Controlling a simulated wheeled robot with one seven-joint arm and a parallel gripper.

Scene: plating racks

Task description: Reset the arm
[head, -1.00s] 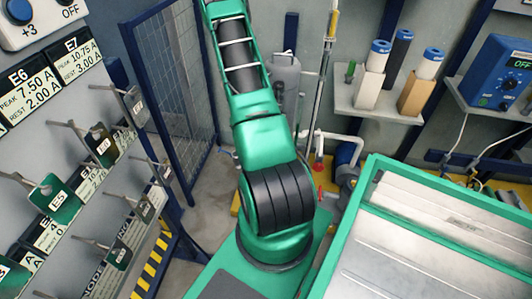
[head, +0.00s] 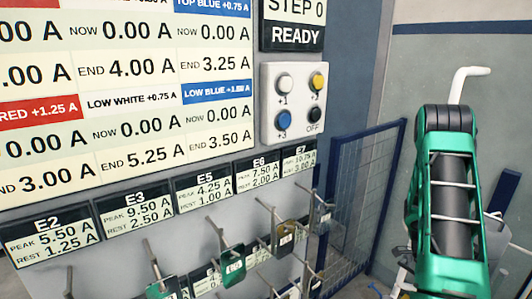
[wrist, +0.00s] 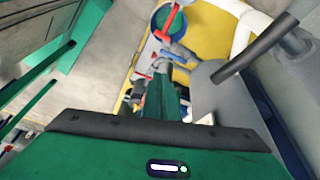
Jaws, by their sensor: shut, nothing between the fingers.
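My arm (head: 447,200) stands at the right of the head view, green with a black ribbed middle and a dark joint at its top. Its end is out of that view. In the wrist view, my gripper (wrist: 161,82) shows as narrow dark green fingers beyond the green housing. The fingers are shut with nothing between them. They point toward a yellow floor area with pipes, and no contact shows.
A wall panel of current readings (head: 120,100) fills the left of the head view. A button box (head: 293,103) hangs beside it. Hooks with tags (head: 232,265) stick out below. A blue mesh fence (head: 365,190) stands between panel and arm. The wrist view shows a red-handled pipe (wrist: 172,18).

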